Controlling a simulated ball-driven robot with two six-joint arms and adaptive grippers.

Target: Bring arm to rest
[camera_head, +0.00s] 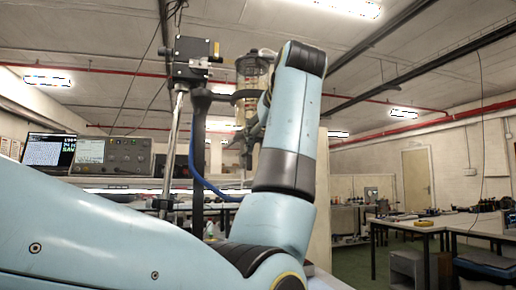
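My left arm comes in from the lower left and bends upward in the middle of the view. My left gripper (246,150) shows as dark fingers, partly hidden behind my forearm. It is too small and too covered to tell whether it is open or shut. A clear cylinder (251,75) with dark bands stands upright on a stand, just left of my wrist and above the gripper. My wrist covers its right side. I cannot tell whether the gripper touches it. My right gripper is not in view.
A metal post (175,140) carries a black box (192,60) left of the cylinder. A blue hose (203,180) hangs beside it. An instrument (112,155) and a laptop (49,150) stand at left. Benches (425,224) are at right, with open floor (350,262) between.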

